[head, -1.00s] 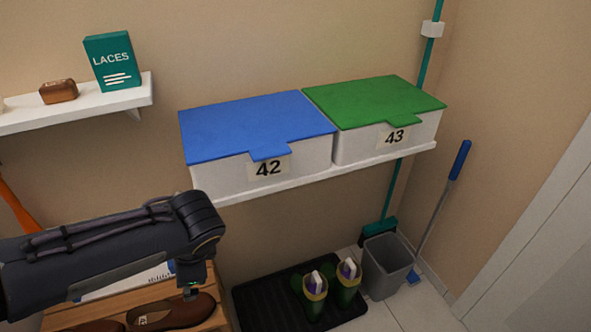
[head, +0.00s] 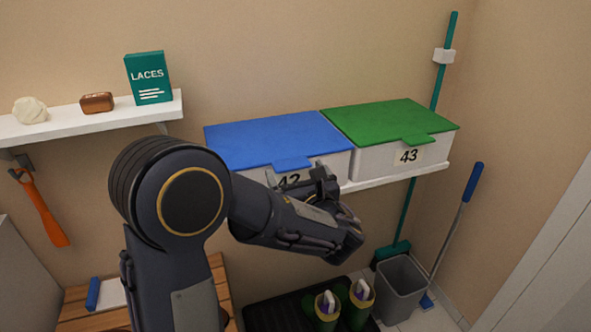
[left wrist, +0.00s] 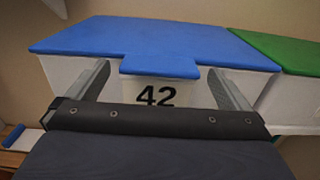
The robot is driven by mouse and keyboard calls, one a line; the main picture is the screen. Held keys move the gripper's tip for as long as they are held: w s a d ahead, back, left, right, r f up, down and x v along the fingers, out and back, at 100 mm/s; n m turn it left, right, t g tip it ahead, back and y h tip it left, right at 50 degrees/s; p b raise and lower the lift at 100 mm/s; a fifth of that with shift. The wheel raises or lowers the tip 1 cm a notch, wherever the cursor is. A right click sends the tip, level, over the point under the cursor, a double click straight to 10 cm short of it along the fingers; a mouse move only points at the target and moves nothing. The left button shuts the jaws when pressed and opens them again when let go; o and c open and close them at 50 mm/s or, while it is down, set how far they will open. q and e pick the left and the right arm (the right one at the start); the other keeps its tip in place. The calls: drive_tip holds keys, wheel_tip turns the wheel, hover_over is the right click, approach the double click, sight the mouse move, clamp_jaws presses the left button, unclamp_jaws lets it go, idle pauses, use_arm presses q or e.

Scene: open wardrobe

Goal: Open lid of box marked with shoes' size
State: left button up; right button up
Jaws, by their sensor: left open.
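The box marked 42 (head: 337,166) has a white body and a shut blue lid (head: 262,140) with a tab at the front. Beside it on the right is the white box marked 43 (head: 432,153) with a shut green lid (head: 390,119). My left gripper (head: 298,176) is open and empty in front of box 42. In the left wrist view, its fingers (left wrist: 160,82) stand on either side of the blue tab (left wrist: 160,65) and the 42 label (left wrist: 155,96), apart from the tab. My arm partly hides box 42. No shoe size can be read now.
Both boxes stand on a white wall shelf (head: 390,174). A left shelf (head: 70,132) holds a laces box (head: 149,78), a brown brush (head: 97,102) and a pale cloth (head: 30,110). Below are a wooden bench (head: 75,312), a grey bin (head: 400,290) and a broom (head: 405,215).

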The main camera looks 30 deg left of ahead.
use_arm(q)
drive_tip(key=shift+x, duration=0.8)
